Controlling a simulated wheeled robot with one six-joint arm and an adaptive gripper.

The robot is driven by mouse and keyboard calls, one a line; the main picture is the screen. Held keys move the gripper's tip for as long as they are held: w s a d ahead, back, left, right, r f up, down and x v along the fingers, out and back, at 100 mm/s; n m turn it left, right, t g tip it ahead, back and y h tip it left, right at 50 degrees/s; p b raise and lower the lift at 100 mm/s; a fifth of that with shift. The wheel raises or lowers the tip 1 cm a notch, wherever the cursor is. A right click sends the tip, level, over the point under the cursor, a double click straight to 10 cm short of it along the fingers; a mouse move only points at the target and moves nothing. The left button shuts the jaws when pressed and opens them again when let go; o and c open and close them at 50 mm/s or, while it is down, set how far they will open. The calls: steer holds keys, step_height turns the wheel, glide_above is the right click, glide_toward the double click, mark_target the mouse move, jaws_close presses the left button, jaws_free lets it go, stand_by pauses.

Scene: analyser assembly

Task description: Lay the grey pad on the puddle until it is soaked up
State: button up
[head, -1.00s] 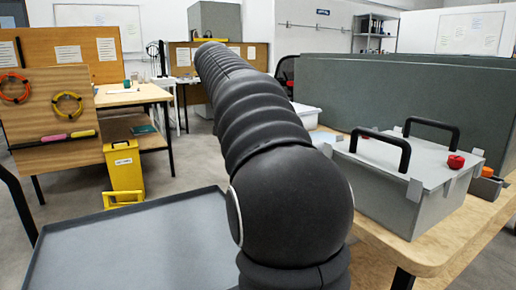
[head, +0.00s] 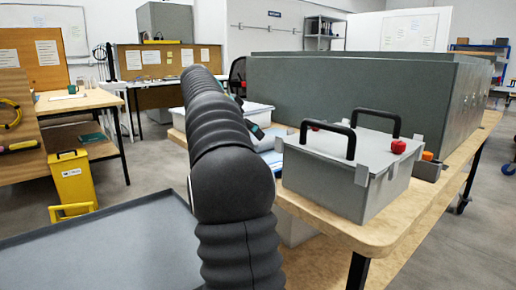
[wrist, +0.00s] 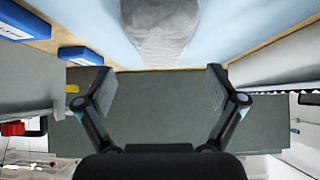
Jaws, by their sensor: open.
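A grey, wrinkled shape (wrist: 160,28) lies on a light blue surface (wrist: 232,22) at the top of the wrist view. It may be the pad; I cannot tell for sure, and I cannot make out a puddle. My gripper (wrist: 158,92) is open and empty, its two fingers spread apart below that shape in the picture. A strip of the light blue surface (head: 272,157) shows there too.
A grey lidded box (head: 335,180) with black handles and a red knob (head: 398,146) stands on the wooden bench (head: 400,224). Tall grey partitions (head: 345,95) rise behind it. Blue boxes (wrist: 80,56) sit at the wrist view's upper left. A yellow bin (head: 73,180) stands left.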

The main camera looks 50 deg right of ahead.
steer(key=shift+b+x, duration=0.35)
steer(key=shift+x, duration=2.35)
steer(key=shift+w, duration=0.1)
steer(key=c, duration=1.3)
step_height(320, 180, up, 18)
steer(key=p, duration=0.7)
steer(key=shift+p, duration=0.35)
steer(key=shift+c, duration=0.2)
